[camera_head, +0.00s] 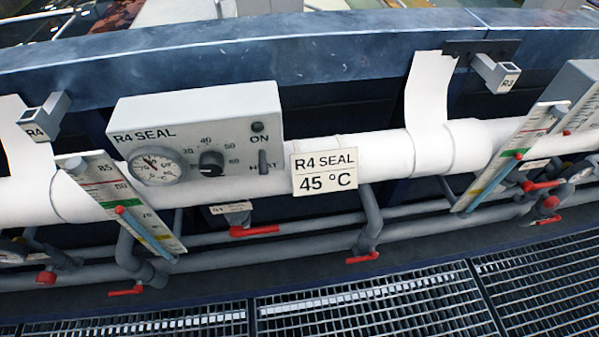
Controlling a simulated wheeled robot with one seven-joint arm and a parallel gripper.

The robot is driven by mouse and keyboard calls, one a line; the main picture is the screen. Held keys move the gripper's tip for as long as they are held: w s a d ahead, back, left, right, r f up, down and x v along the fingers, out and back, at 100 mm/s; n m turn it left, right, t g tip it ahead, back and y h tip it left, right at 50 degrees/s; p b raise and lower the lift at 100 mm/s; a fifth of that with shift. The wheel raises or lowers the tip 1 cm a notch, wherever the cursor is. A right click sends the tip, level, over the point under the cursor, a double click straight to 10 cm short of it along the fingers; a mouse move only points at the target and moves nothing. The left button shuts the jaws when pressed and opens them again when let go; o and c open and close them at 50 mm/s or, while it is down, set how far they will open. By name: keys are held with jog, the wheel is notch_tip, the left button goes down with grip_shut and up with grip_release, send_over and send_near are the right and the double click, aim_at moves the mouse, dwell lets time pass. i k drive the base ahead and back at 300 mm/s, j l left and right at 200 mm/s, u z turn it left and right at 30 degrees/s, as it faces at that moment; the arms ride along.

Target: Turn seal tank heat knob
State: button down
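The R4 SEAL control box (195,132) is a pale grey box mounted in front of the white pipe, left of the middle. A round dial gauge (155,166) is on its left side. The black heat knob (211,164) sits right of the gauge, with scale numbers around it, including 40, 50 and 60. Its exact pointer setting is too small to tell. A dark lamp (257,127) is above a switch (263,161) marked ON and HEAT. A white sign (324,171) beside the box reads R4 SEAL, 45 °C. My gripper is not in view.
A slanted level scale (130,200) stands at the left, another (505,160) at the right. Red-handled valves (254,230) stick out below the white pipe (385,157). A blue tank rim (330,58) runs behind. Metal grating (380,305) lies in front, clear.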

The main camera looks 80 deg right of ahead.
aim_at(212, 163)
jog(key=u, duration=0.35)
jog(key=k+u, duration=0.65)
jog(key=k+j, duration=0.15)
jog(key=k, duration=0.4)
jog(key=k+j+u, duration=0.15)
jog(key=k, duration=0.4)
jog(key=k+j, duration=0.2)
jog(key=k, duration=0.3)
jog(key=k+l+u, duration=0.05)
